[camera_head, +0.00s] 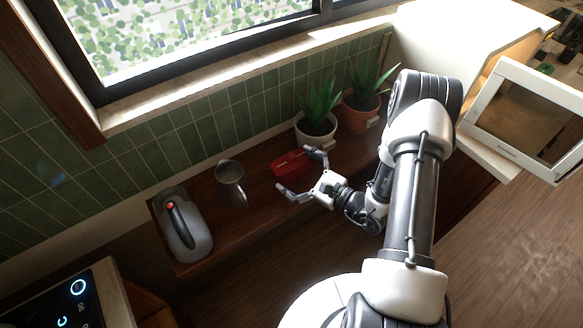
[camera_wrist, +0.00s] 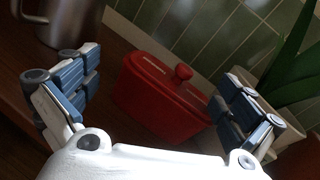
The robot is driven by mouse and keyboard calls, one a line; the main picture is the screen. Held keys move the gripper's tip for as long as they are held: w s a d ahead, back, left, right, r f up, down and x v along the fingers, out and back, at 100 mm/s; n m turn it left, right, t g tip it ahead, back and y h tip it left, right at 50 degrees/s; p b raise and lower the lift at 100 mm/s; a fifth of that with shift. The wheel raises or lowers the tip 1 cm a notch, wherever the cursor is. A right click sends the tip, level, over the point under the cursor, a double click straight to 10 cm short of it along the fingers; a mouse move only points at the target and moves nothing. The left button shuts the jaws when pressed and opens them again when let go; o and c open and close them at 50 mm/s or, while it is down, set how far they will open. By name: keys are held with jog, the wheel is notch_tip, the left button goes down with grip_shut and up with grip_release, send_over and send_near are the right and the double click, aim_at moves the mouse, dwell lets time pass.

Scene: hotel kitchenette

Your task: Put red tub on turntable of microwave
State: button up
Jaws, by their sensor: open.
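The red tub (camera_head: 290,164) stands on the brown wooden counter by the tiled wall. In the wrist view the tub (camera_wrist: 160,103) has a lid with a round knob and sits between and beyond my fingers. My gripper (camera_head: 301,172) is open, its two fingers spread on either side of the tub's near part; contact cannot be made out. The white microwave (camera_head: 440,40) stands at the upper right with its door (camera_head: 530,115) swung open. Its turntable cannot be made out clearly.
Potted plants in a white pot (camera_head: 316,131) and a terracotta pot (camera_head: 360,114) stand between the tub and the microwave. The open door juts out at the right.

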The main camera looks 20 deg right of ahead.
aim_at(286, 165)
jog(key=x, duration=0.3)
jog(key=shift+w, duration=0.15)
jog(key=shift+c, duration=0.2)
jog(key=shift+f, duration=0.1)
jog(key=c, duration=1.2)
jog(key=shift+o, duration=0.2)
